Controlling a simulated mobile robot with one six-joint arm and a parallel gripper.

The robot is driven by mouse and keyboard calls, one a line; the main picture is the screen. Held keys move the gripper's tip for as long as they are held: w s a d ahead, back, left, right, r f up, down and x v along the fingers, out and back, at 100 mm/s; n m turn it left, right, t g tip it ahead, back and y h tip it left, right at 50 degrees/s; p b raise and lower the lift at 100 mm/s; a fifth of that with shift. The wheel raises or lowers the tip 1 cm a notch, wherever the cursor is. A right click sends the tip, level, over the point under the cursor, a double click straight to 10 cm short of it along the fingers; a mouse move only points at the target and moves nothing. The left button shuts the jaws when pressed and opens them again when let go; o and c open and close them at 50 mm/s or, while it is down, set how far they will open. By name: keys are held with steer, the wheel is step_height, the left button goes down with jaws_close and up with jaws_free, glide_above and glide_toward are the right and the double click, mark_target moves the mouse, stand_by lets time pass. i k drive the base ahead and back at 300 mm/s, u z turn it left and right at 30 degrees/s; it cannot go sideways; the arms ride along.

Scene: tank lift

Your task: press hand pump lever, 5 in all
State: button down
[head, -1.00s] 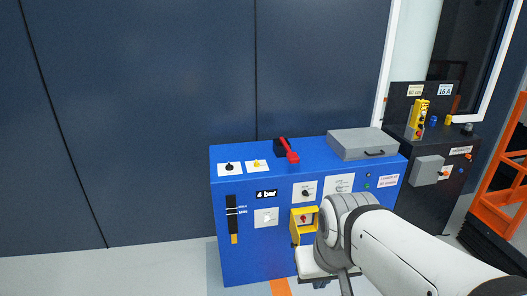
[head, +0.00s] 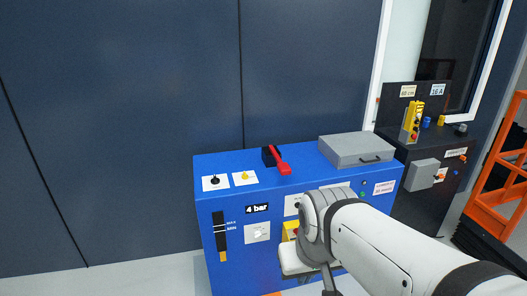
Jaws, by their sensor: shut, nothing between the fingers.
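The hand pump lever (head: 280,160) is red with a black base and sits on top of the blue cabinet (head: 208,196), pointing toward the front edge. The cabinet's display (head: 257,209) reads "4 bar". A dark level gauge (head: 220,238) with a yellow portion at its bottom is on the front left. My gripper (head: 330,284) shows only in part at the bottom edge, low in front of the cabinet and well apart from the lever. It is shut and empty. My arm hides part of the cabinet front, including most of a yellow-framed control (head: 288,231).
A black knob (head: 215,181) and a yellow knob (head: 243,177) stand left of the lever. A grey lidded box (head: 350,149) stands to its right. A dark cabinet (head: 414,212) and orange railing (head: 490,190) are further right. Floor at left is clear.

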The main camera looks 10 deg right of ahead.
mark_target(283, 169)
steer(key=i, duration=1.25)
steer(key=u, duration=0.1)
